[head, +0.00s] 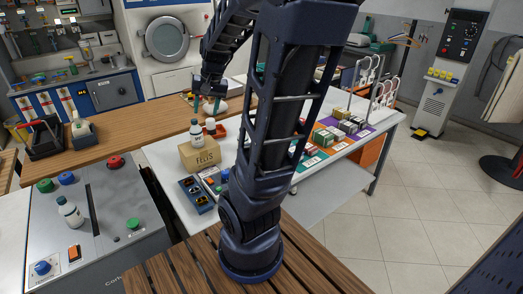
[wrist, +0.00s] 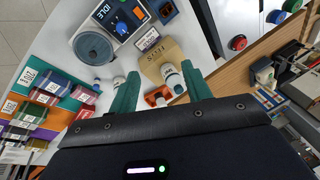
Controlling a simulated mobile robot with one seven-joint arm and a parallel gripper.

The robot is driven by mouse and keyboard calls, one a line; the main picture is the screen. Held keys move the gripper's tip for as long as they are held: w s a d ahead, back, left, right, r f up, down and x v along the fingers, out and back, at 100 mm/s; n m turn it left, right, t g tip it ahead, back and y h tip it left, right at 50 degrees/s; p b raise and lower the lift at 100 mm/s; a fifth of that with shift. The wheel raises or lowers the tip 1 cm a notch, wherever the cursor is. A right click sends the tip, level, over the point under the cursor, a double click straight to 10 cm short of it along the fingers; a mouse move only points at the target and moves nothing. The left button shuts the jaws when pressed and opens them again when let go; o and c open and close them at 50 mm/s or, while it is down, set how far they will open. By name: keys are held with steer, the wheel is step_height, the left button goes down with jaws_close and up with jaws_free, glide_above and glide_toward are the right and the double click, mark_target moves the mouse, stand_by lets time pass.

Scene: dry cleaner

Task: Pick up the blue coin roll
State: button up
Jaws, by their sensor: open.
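My arm hides part of the white table.
Other things there are a dark tray (head: 196,194), an orange holder (head: 218,132) and several small boxes (wrist: 37,108). The tiled floor (head: 415,200) at right is clear.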

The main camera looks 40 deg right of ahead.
steer(key=w+d+f+m+g, duration=0.1)
steer(key=w+d+f+m, duration=0.2)
steer(key=d+f, duration=0.5)
steer(key=w+d+f+m+g+h, duration=0.1)
steer(key=w+d+f+m, duration=0.2)
steer(key=d+f, duration=0.4)
steer(key=w+d+f+m+g, duration=0.1)
steer(key=w+d+f+m, duration=0.2)
steer(key=d, duration=1.2)
steer(key=shift+w+d+f+m+h, duration=0.15)
steer(key=shift+f+m, duration=0.25)
steer(key=shift+f, duration=0.55)
steer(key=shift+s+d+f+m+h, duration=0.1)
steer(key=shift+f+m, duration=0.3)
steer(key=shift+f, duration=0.55)
steer(key=shift+w+d+f+m+h, duration=0.15)
steer(key=shift+f+m, duration=0.25)
steer(key=shift+f, duration=0.55)
steer(key=shift+s+d+f, duration=0.1)
steer(key=shift+d+f, duration=0.05)
steer(key=shift+f, duration=5.3)
steer(key=shift+a, duration=0.2)
jaws_close()
steer(key=shift+r, duration=0.1)
